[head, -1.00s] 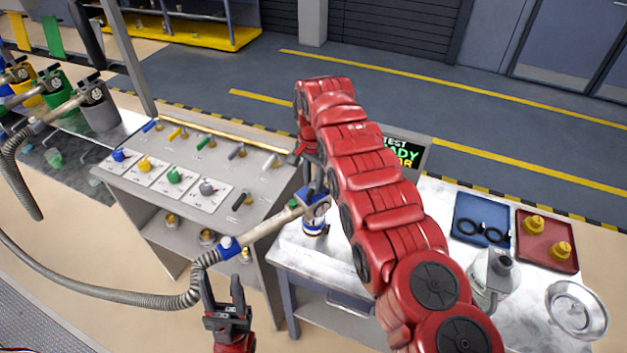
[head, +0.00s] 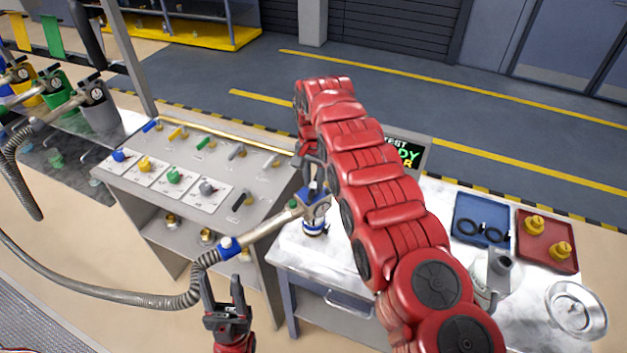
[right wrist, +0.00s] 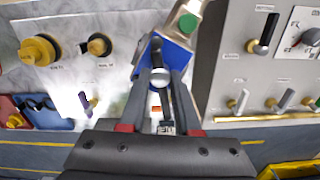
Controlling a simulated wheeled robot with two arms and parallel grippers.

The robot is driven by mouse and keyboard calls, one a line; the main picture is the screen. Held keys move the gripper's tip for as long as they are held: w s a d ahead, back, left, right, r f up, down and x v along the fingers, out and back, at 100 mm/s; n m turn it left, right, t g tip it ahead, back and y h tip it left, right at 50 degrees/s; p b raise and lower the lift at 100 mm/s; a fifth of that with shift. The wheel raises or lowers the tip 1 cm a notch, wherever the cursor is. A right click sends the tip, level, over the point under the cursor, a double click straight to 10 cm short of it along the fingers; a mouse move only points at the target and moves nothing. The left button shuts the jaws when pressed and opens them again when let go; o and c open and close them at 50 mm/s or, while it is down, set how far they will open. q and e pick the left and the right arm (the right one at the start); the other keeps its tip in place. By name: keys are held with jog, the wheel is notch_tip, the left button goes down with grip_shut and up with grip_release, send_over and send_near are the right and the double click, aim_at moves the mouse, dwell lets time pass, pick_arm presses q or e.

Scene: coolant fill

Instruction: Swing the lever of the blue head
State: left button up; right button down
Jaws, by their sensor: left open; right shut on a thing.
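The blue head (head: 315,207) sits on a blue-and-white neck at the left end of the white bench, a round gauge on its side. A hose handle joins it from the left. It also shows in the right wrist view (right wrist: 178,52). My right gripper (right wrist: 161,80) is over the head, its fingers closed around the lever (right wrist: 162,100), which is mostly hidden between them. In the head view, my right arm comes in from the right and its gripper is small and dark above the head. My left gripper (head: 223,288) is open and empty, low in front of the grey console.
The grey console (head: 205,165) with coloured knobs and levers stands left of the head. The ribbed hose (head: 165,298) hangs across the front left. A blue tray (head: 470,212), a red tray (head: 530,262), a jug (head: 487,290) and a metal dish (head: 577,310) are on the bench's right.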

jog(key=shift+f, duration=0.1)
jog(key=shift+s, duration=0.1)
jog(key=shift+n, duration=0.7)
jog(key=n, duration=0.3)
jog(key=shift+f+n+b, duration=0.1)
jog(key=shift+n+b, duration=0.8)
jog(key=shift+n, duration=1)
jog(key=c, duration=0.6)
grip_release()
